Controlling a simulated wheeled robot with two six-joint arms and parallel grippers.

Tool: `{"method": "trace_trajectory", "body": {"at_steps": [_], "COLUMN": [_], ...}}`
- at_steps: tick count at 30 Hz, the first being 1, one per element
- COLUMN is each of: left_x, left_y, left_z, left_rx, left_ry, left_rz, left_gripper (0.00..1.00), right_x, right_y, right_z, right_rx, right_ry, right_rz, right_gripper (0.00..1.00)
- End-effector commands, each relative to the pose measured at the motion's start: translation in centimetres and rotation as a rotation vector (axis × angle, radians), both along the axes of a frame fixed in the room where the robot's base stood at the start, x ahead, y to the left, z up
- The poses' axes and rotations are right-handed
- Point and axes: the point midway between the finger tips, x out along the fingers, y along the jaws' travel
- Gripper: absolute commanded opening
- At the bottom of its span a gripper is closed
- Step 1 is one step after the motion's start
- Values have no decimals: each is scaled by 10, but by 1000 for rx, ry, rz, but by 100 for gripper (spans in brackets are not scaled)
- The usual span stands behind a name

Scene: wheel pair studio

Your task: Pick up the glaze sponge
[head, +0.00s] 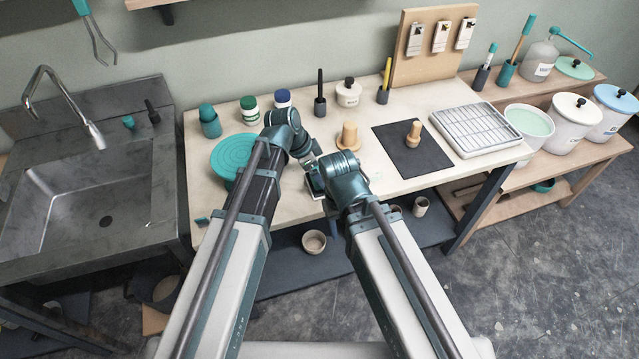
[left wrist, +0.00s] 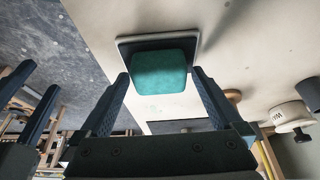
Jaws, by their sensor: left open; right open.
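The glaze sponge is a teal block with rounded edges, seen in the left wrist view (left wrist: 160,83). It sits on a small dark tray with a pale rim (left wrist: 125,42). My left gripper (left wrist: 160,76) is open, with one finger on each side of the sponge in that view; whether they touch it I cannot tell. In the head view my arms hide the sponge. My right gripper (head: 315,183) is open near the table's front edge, beside my left wrist. What look like its dark fingers show at the left of the left wrist view.
On the pale table (head: 390,110) stand a teal round wheel (head: 232,160), a wooden knob piece (head: 347,137), a black mat (head: 397,160) with another knob piece, and a gridded tray (head: 478,130). Jars line the back. A sink (head: 75,205) is at left.

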Motion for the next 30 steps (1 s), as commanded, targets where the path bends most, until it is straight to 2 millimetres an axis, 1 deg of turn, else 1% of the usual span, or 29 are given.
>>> {"method": "trace_trajectory", "body": {"at_steps": [1,7,8,12,20,30], "left_x": [1,0,0,0,0,0], "left_y": [-1,-1,-1,-1,-1,-1], "left_z": [-4,-2,-2,-2,-2,2], "left_rx": [0,0,0,0,0,0], "left_ry": [0,0,0,0,0,0], "left_rz": [0,0,0,0,0,0], "left_gripper": [100,100,96,71,24,24], "right_x": [0,0,0,0,0,0], "right_y": [0,0,0,0,0,0], "right_z": [-4,-2,-2,-2,-2,2], "right_rx": [0,0,0,0,0,0], "right_ry": [0,0,0,0,0,0], "right_rz": [0,0,0,0,0,0], "right_gripper": [50,50,50,50,50,50]}}
